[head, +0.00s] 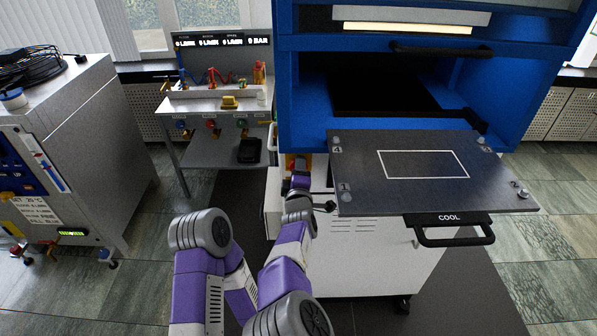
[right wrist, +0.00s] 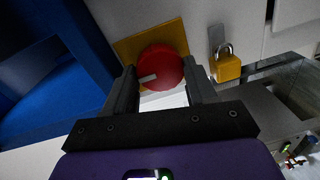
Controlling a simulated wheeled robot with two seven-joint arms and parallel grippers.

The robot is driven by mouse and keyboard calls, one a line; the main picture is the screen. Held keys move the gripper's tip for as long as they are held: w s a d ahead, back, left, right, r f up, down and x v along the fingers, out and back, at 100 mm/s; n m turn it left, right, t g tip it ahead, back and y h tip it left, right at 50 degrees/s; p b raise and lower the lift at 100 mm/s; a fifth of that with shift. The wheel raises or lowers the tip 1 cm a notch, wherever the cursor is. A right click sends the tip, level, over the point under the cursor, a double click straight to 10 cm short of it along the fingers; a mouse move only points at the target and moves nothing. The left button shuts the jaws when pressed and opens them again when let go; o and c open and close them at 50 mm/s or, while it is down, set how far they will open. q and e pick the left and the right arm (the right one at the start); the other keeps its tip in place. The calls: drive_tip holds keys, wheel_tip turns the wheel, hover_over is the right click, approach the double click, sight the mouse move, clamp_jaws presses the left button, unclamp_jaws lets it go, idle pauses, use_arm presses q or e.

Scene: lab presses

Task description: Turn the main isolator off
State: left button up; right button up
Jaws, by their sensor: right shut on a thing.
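The main isolator is a round red knob (right wrist: 168,64) on a yellow plate (right wrist: 128,50), fixed to a white panel in the right wrist view. A pale bar mark on the knob points to the left and slightly down. My right gripper (right wrist: 160,76) is shut on the knob, one dark finger on each side of it. In the head view my right gripper (head: 299,168) is at the white cabinet under the press and hides most of the isolator. My left gripper is not in view.
A yellow padlock (right wrist: 228,67) hangs just right of the isolator. The blue press (head: 300,105) stands above, with a dark platen (head: 400,195) marked COOL extending over the white cabinet (head: 365,265). A bench (head: 215,100) and a grey machine (head: 85,140) stand left.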

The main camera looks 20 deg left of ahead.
idle(0.4)
drive_tip(key=o, duration=1.1)
drive_tip(key=shift+c, duration=0.2)
